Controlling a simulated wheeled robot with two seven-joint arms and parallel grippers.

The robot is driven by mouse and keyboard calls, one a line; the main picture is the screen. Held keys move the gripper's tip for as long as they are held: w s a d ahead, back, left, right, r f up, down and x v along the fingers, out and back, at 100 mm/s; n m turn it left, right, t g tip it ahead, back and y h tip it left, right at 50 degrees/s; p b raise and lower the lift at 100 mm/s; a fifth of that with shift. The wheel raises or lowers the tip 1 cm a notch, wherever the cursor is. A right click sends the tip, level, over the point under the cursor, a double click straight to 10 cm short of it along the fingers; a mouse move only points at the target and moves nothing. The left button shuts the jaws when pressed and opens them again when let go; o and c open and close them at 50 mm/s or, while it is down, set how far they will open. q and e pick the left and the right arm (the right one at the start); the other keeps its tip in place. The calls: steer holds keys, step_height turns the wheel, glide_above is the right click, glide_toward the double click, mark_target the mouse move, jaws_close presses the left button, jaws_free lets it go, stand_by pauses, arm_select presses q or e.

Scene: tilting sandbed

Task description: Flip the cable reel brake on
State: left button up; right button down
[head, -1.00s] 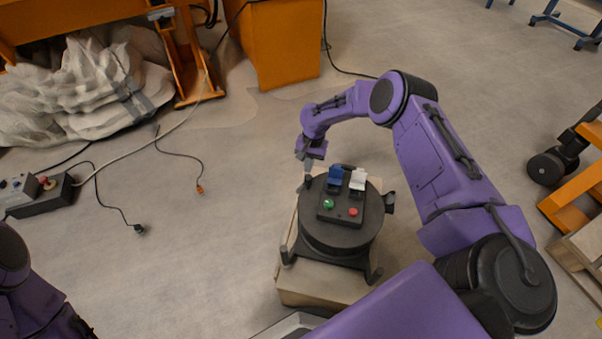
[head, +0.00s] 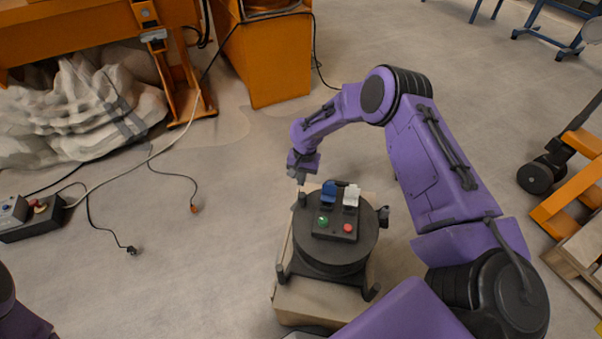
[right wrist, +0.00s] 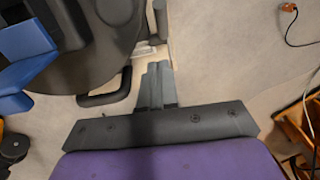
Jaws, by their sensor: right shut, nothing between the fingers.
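The cable reel (head: 335,257) is a dark round drum on a pale box (head: 313,302). On its top sits a control panel (head: 335,228) with a blue lever (head: 329,192), a white lever (head: 351,195), a green button (head: 323,221) and a red button (head: 348,227). Which part is the brake, I cannot tell. My right gripper (head: 299,180) is shut and empty, just left of and above the drum's far-left edge. In the right wrist view its closed fingers (right wrist: 158,84) point past the drum (right wrist: 85,60), with the blue lever (right wrist: 22,58) at the left, apart from them.
A control box with a red knob (head: 38,212) and loose cables lies on the floor at left. Orange machinery (head: 262,65) and a pale crumpled sheet (head: 75,110) stand behind. An orange pallet truck (head: 575,200) is at right. The floor left of the reel is mostly clear.

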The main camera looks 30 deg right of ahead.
mark_target(296, 204)
steer(key=f, duration=0.2)
steer(key=a+f, duration=0.1)
steer(key=f, duration=0.1)
steer(key=s+a+f, duration=0.1)
steer(key=shift+f+b, duration=0.3)
steer(key=shift+f, duration=0.1)
steer(key=shift+s+a+f, duration=0.15)
steer(key=shift+a+f, duration=0.2)
steer(key=shift+f, duration=0.05)
